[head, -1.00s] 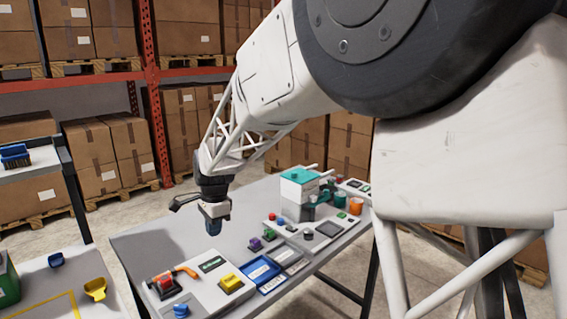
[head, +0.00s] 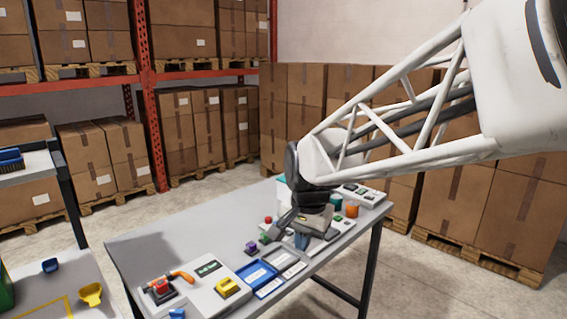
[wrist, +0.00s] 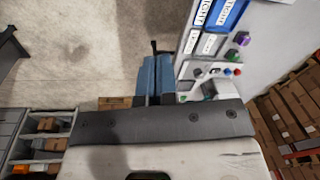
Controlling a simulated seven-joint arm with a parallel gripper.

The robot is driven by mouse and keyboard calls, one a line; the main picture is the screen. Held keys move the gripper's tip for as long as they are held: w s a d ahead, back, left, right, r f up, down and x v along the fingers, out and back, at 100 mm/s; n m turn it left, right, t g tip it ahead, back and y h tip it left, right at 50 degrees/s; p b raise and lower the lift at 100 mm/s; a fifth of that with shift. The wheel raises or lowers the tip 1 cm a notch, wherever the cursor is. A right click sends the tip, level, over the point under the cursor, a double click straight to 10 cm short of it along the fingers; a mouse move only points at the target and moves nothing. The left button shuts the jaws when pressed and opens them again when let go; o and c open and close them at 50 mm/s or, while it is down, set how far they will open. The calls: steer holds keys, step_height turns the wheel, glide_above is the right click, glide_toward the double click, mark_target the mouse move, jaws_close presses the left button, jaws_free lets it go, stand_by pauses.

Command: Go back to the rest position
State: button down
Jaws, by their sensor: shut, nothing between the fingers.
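My gripper (head: 301,241) is over the right part of the grey table (head: 150,245) in the head view, pointing down. Its blue fingers are together with nothing held. In the wrist view the shut fingers (wrist: 153,78) reach past the table's edge, with pale floor to their left. My white lattice arm comes in from the right and hides part of the table's far end. How far the fingertips are above the table is hard to tell.
On the table are a yellow block (head: 227,287), a red-topped device (head: 162,288), a blue tray (head: 256,273), a purple block (head: 251,247) and an orange cup (head: 351,210). A side table at left holds a yellow scoop (head: 91,293). Stacked cartons (head: 445,205) stand behind.

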steer(key=s+d+f+n, duration=0.1)
steer(key=s+d+n, duration=0.1)
steer(key=s+d, duration=0.5)
steer(key=s+d+f+n+t+h, duration=0.1)
steer(key=s+d, duration=0.6)
steer(key=s, duration=0.7)
steer(key=shift+d+f+n, duration=0.15)
steer(key=shift+f+n, duration=0.35)
steer(key=shift+n, duration=0.6)
